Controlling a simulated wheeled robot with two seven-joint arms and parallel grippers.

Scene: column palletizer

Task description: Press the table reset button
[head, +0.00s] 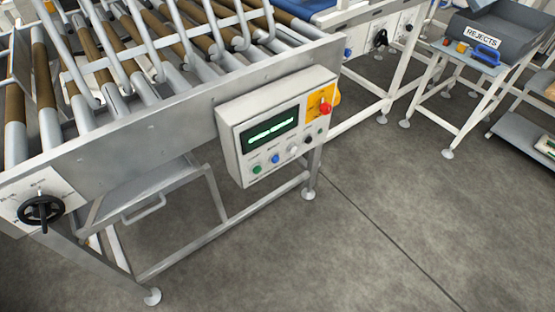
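A pale control box (277,125) is mounted on the side of the roller table (130,125). It has a small dark display (270,132) with green characters. Below the display is a row of buttons: green (256,169), blue (275,159), white (292,149) and black (307,139). A red emergency-stop knob (325,107) sits on a yellow panel at the box's upper right. The button labels are too small to read, so I cannot tell which one is the reset. Neither of my grippers is in view.
A black handwheel (41,210) is on the table's left end. Metal legs and a lower frame rail (225,228) stand below the table. A grey bin marked REJECTS (500,35) is on a stand at the upper right. The floor (360,240) in front is clear.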

